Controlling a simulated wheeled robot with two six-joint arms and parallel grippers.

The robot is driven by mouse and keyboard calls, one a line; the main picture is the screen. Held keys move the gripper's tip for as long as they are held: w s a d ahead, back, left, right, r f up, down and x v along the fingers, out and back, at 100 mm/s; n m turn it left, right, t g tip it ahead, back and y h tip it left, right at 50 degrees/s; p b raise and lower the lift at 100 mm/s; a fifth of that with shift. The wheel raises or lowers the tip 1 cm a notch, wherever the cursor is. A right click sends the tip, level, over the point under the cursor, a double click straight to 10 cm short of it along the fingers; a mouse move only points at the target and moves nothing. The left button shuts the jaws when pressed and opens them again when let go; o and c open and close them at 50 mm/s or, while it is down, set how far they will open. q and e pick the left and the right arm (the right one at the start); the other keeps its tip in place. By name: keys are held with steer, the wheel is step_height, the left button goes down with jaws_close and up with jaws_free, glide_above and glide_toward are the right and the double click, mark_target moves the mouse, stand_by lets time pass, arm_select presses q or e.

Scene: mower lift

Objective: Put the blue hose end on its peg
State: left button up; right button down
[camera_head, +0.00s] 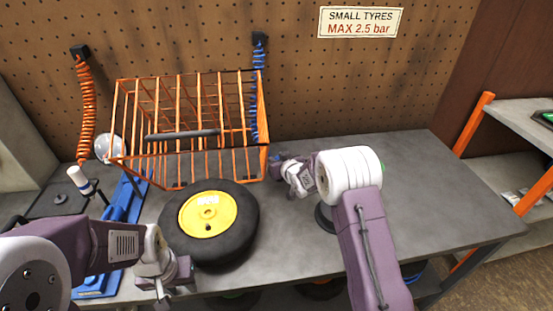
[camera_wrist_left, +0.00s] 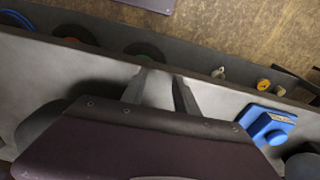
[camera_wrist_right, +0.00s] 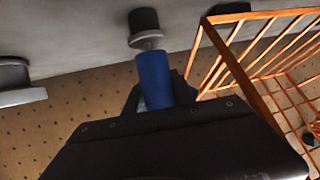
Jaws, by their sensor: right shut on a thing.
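The blue hose end (camera_wrist_right: 153,80) is a blue cylinder with a short metal tip, held between the fingers of my right gripper (camera_wrist_right: 158,92). In the head view my right gripper (camera_head: 282,166) is just right of the orange wire cage, low over the bench; only a bit of blue shows there. In the right wrist view the tip points towards a dark cylinder with a pale flange (camera_wrist_right: 145,28); I cannot tell whether they touch, or whether this is the peg. The blue coiled hose (camera_head: 260,95) hangs from a wall bracket behind the cage. My left gripper (camera_wrist_left: 160,82) is open and empty by the bench's front edge.
The orange wire cage (camera_head: 190,125) stands behind a black tyre with yellow hub (camera_head: 208,218). An orange coiled hose (camera_head: 86,110) hangs at left. A second dark flanged cylinder (camera_wrist_right: 12,80) shows in the right wrist view. The bench (camera_head: 440,195) is clear at right.

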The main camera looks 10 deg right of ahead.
arm_select(q)
steer(key=shift+f+b, duration=0.45)
steer(key=shift+b, duration=0.05)
arm_select(e)
steer(key=shift+f, duration=0.45)
